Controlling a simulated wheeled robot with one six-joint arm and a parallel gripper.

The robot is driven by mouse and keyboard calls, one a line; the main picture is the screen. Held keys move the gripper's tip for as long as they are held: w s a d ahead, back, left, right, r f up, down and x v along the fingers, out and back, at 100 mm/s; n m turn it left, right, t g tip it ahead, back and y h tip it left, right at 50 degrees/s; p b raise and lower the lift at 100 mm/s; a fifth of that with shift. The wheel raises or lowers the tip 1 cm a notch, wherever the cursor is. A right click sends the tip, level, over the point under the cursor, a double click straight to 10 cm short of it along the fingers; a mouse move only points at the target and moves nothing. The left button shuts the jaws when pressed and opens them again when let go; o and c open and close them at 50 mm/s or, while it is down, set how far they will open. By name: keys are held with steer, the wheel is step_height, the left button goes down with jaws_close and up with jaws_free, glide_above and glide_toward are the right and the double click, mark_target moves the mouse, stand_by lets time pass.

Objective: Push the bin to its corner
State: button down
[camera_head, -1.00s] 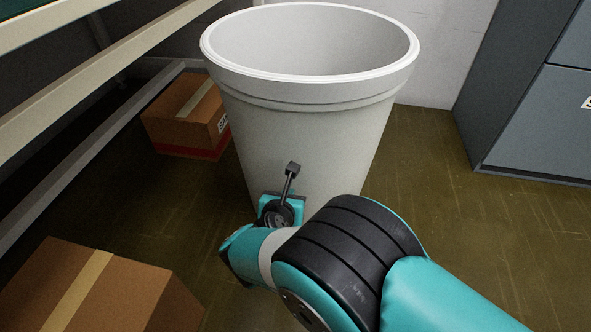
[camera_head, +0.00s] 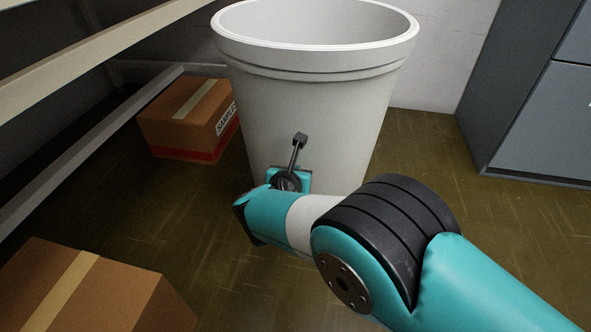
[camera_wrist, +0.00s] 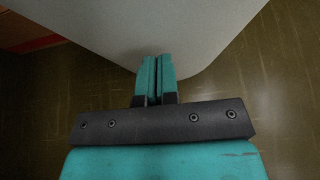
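The bin (camera_head: 310,115) is a tall, empty-looking, light grey round tub, upright on the floor in the upper middle of the head view. It also fills the top of the wrist view (camera_wrist: 180,28). My gripper (camera_wrist: 157,60) has its two teal fingers together with nothing between them, pointing at the lower wall of the bin. The fingertips reach the bin's wall in the wrist view; I cannot tell if they touch. In the head view my wrist and arm hide the fingers and part of the bin's base.
A cardboard box (camera_head: 188,122) stands left of the bin under a metal shelf (camera_head: 75,78). Another box (camera_head: 125,300) is at the lower left. A grey cabinet (camera_head: 540,110) stands at the right, a white wall (camera_head: 445,50) behind. Floor (camera_head: 430,160) between bin and cabinet is clear.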

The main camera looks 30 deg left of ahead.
steer(key=w+b, duration=0.2)
steer(key=w, duration=0.1)
steer(key=shift+a+r, duration=0.1)
steer(key=shift+a, duration=0.3)
steer(key=shift+w, duration=0.1)
